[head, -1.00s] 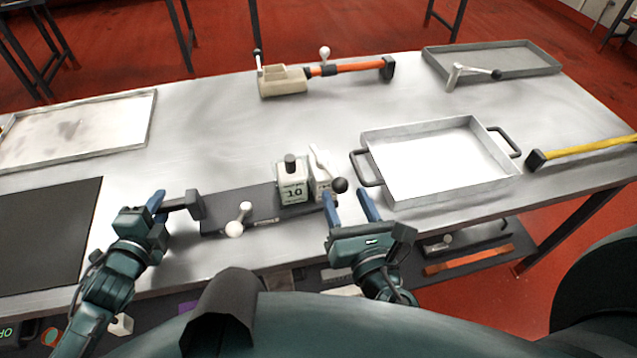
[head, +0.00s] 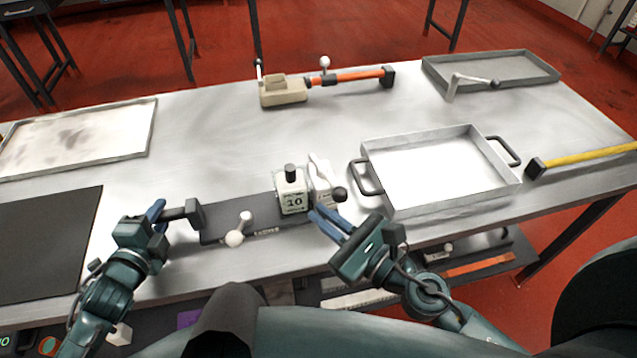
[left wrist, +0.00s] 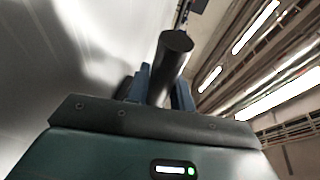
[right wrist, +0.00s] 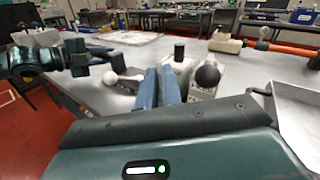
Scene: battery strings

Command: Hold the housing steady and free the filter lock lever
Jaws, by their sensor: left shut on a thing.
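The housing is a dark grey base (head: 218,228) on the table's front part. It carries a pale block marked 10 (head: 294,203) with a black cap. A white lever (head: 322,172) with a black ball knob (head: 339,194) stands at the block's right; the knob also shows in the right wrist view (right wrist: 208,74). A shorter lever with a white ball (head: 234,239) is at the front. My left gripper (head: 160,215) is shut on the dark handle (left wrist: 172,55) at the base's left end. My right gripper (head: 318,215) is shut and empty, its fingertips just below the knob, apart from it.
A deep tray (head: 375,195) with dark handles stands to the right. A yellow-handled tool (head: 590,147) lies further right. A beige tool with an orange handle (head: 355,76) lies at the back. A shallow tray (head: 150,130) and black mat (head: 45,240) are left. The middle table is clear.

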